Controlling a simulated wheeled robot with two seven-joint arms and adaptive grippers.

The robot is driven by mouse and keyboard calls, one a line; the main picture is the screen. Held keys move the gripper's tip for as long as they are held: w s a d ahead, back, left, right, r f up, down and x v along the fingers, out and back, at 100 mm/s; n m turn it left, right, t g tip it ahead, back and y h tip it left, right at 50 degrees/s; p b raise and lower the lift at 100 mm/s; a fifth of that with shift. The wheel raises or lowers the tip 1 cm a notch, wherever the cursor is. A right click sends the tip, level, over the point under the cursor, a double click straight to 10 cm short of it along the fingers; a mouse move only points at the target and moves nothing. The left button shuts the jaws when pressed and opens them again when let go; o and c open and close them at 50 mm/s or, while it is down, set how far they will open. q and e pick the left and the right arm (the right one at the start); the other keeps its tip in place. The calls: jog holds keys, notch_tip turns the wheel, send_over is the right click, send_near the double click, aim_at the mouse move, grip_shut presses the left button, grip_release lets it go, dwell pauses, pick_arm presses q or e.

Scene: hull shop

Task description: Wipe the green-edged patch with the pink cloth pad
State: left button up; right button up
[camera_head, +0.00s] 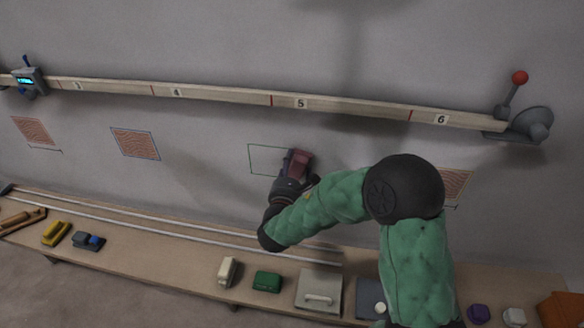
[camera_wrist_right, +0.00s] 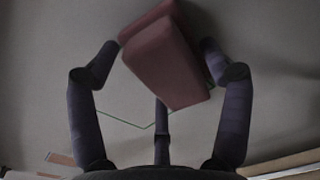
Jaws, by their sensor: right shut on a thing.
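The pink cloth pad (camera_head: 298,160) is held by my right gripper (camera_head: 295,176) against or close to the grey wall; the head view does not show whether it touches. In the right wrist view the pad (camera_wrist_right: 165,55) sits tilted between the fingers of my right gripper (camera_wrist_right: 160,65), which are shut on it. The green-edged patch (camera_head: 262,158) is a thin outline on the wall. The pad covers its right side, and its visible inside looks plain grey. A green line of it (camera_wrist_right: 125,121) also shows in the right wrist view. My left gripper is not in view.
A numbered rail (camera_head: 225,94) crosses the wall above the patch. Reddish hatched patches (camera_head: 135,143) lie to the left, and another (camera_head: 454,182) is partly behind my right arm. A wooden bench (camera_head: 190,265) below holds several blocks, including a green one (camera_head: 267,281).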

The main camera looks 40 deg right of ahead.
jog(key=shift+a, duration=0.1)
jog(key=shift+s+a, duration=0.35)
dwell(0.3)
jog(key=shift+v, duration=2.55)
jog(key=shift+p+v, duration=0.65)
jog(key=shift+v, duration=1.85)
jog(key=shift+a, duration=0.1)
